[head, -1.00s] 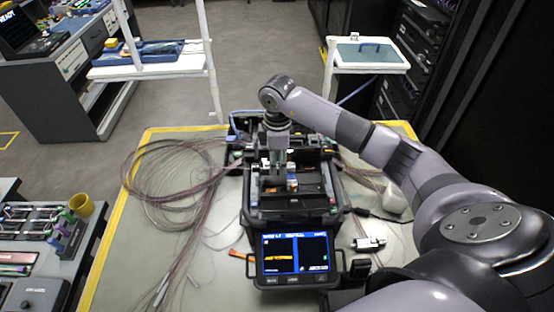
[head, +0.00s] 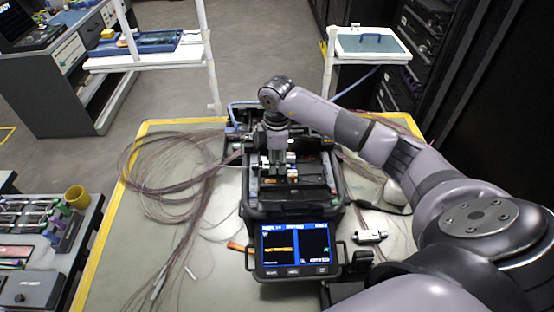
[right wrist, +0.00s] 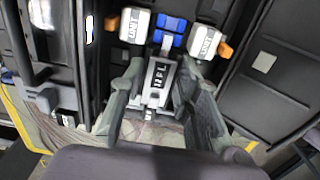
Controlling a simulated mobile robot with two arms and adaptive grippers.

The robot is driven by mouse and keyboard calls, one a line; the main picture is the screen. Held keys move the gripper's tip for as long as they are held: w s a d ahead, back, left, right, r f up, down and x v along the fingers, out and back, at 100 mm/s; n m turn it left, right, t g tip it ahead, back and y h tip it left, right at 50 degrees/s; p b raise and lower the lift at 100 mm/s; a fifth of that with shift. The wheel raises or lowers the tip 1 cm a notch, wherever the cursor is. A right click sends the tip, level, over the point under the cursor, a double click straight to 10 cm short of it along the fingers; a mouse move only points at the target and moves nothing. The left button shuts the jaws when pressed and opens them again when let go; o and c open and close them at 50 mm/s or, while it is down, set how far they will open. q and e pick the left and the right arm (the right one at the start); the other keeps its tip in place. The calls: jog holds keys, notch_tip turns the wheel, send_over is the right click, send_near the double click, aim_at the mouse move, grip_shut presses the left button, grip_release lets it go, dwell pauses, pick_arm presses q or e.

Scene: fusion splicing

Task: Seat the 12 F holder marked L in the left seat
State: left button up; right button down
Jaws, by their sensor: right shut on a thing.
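The holder marked 12F L (right wrist: 157,82) is a grey metal piece with a black label, seen between the fingers of my right gripper (right wrist: 160,98). The gripper is shut on it. In the head view my right gripper (head: 278,170) points down into the middle of the black splicer (head: 330,211), which has a lit screen (head: 293,250) at its front. Blue parts (right wrist: 171,27) lie just beyond the holder. The seat beneath the holder is hidden, so I cannot tell whether the holder touches it. My left gripper is out of view.
Two white labelled blocks (right wrist: 131,25) (right wrist: 205,42) with orange ends flank the blue parts close to the fingers. Looped fibres (head: 165,175) lie left of the splicer. A small metal tool (head: 370,236) lies on the table to its right. A yellow cup (head: 77,196) stands at left.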

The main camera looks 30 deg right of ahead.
aim_at(277, 163)
jog(key=shift+f, duration=0.15)
dwell(0.7)
jog(key=c, duration=1.1)
grip_release()
notch_tip(277, 163, up, 12)
